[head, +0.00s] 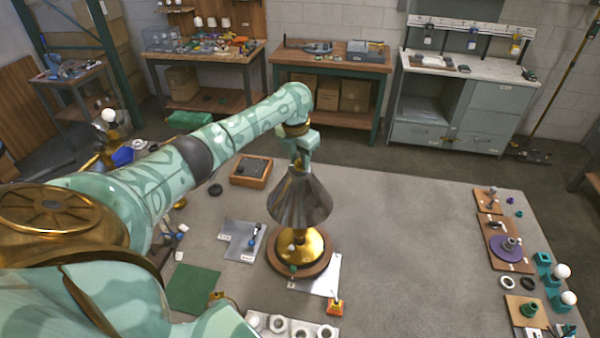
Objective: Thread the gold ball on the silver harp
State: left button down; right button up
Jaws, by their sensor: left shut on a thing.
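A lamp stands on the grey table, with a dark metallic cone shade (300,203) over a round gold body and a brown round base (318,262). My left arm reaches in from the left, and my left gripper (298,166) points down right at the narrow top of the shade. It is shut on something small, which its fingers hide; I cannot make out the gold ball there. The silver harp does not show; the shade and the gripper cover where it would be. I cannot tell whether the held thing touches the lamp's top. My right gripper is not in view.
A wooden tray (251,171) lies behind the lamp, a grey mat (240,238) left of it. A green mat (194,288) and a white strip of rings (290,329) lie nearer. Boards (505,250) with small parts line the right edge. The table right of the lamp is clear.

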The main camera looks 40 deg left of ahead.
pick_arm(q)
jog(key=shift+m, duration=0.3)
jog(key=m+b, duration=0.2)
jog(key=m, duration=0.3)
jog(key=shift+a+f+h, duration=0.1)
jog(key=shift+h, duration=0.2)
jog(key=shift+m+b, duration=0.8)
jog(key=shift+b, duration=1.6)
jog(key=shift+b, duration=0.3)
